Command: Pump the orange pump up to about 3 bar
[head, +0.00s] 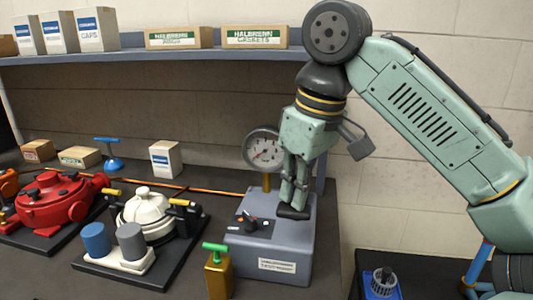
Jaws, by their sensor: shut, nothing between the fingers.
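My gripper (293,205) is shut and points down at the right part of a grey box (270,262). Its tips are at or just above a dark pad (292,213) on the box top; I cannot tell if they touch. A round gauge (264,149) stands at the back of the box; its reading is too small to tell. A dark panel with small levers (254,224) is on the box top. No pump is plainly orange: a gold-yellow body with a green T-handle (219,275) stands in front of the box. An orange item (8,184) is cut off at the left edge.
A shelf (130,55) with boxes runs above. A blue tray (380,284) is at lower right.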

